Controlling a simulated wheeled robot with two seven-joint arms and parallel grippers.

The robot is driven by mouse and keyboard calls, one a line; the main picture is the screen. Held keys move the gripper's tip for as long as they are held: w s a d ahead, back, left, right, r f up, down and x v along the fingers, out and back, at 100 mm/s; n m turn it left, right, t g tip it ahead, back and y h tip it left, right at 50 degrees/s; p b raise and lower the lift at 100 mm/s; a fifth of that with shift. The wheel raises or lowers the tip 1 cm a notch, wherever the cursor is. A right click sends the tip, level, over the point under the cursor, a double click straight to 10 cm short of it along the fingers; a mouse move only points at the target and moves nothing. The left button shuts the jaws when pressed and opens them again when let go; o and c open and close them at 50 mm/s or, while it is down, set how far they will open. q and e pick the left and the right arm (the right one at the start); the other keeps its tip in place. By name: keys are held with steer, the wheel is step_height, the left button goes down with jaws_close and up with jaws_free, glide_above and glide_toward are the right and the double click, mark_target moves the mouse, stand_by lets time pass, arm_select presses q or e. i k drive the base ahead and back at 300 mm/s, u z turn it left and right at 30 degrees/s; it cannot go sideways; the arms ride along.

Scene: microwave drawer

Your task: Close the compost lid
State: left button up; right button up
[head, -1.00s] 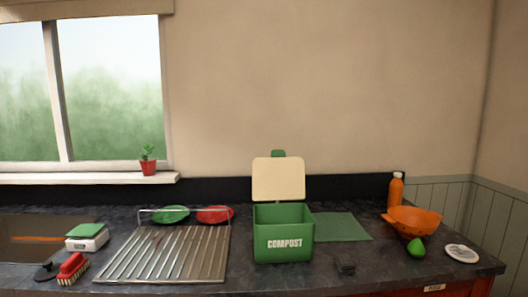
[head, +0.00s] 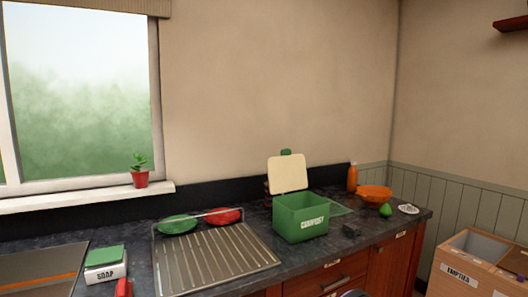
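The green compost bin (head: 301,229), labelled COMPOST, stands upright on the dark counter right of the drying rack. Its lid (head: 287,174) is open and stands up behind the bin, leaning slightly back. The lid's cream inner face is toward me, and a green tab (head: 286,152) shows above its top edge. The inside of the bin is only partly visible. Neither of my grippers can be made out in the head view. A small dark rounded part shows at the bottom edge, too cut off to identify.
An orange colander (head: 374,193) and a green pear-shaped item (head: 385,210) are farther right. A labelled crate (head: 466,275) stands beyond the counter.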

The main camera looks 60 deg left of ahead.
mark_target(287, 173)
steer(key=k, duration=0.1)
steer(key=u, duration=1.25)
